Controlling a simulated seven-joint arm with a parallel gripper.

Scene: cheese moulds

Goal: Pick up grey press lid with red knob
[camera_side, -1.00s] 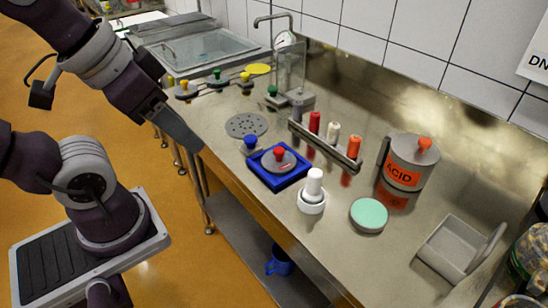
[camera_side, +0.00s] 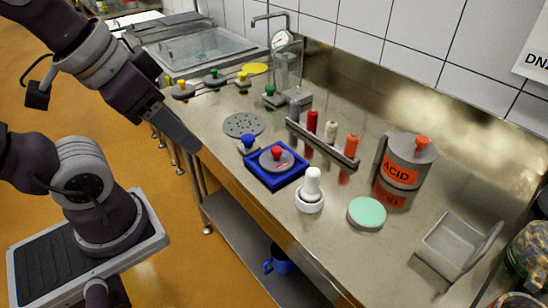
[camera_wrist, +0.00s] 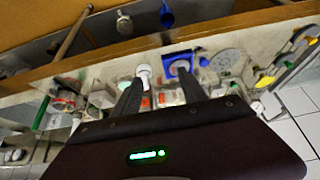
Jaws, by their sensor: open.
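The grey press lid (camera_side: 287,164) with its red knob (camera_side: 276,152) lies flat in a square blue tray (camera_side: 263,182) on the steel counter. My gripper (camera_side: 190,143) is by the counter's front edge, to the left of the lid and apart from it. In the wrist view my gripper (camera_wrist: 160,77) shows two spread fingers with nothing held between them. The blue tray (camera_wrist: 167,58) appears there just beyond the right fingertip, which hides part of the lid.
A blue knob (camera_side: 249,141) stands close to the tray's left corner, and a white-handled piece (camera_side: 311,190) stands to its right. Behind is a rack (camera_side: 322,143) with coloured handles. An ACID canister (camera_side: 407,160) and a green disc (camera_side: 366,213) are further right.

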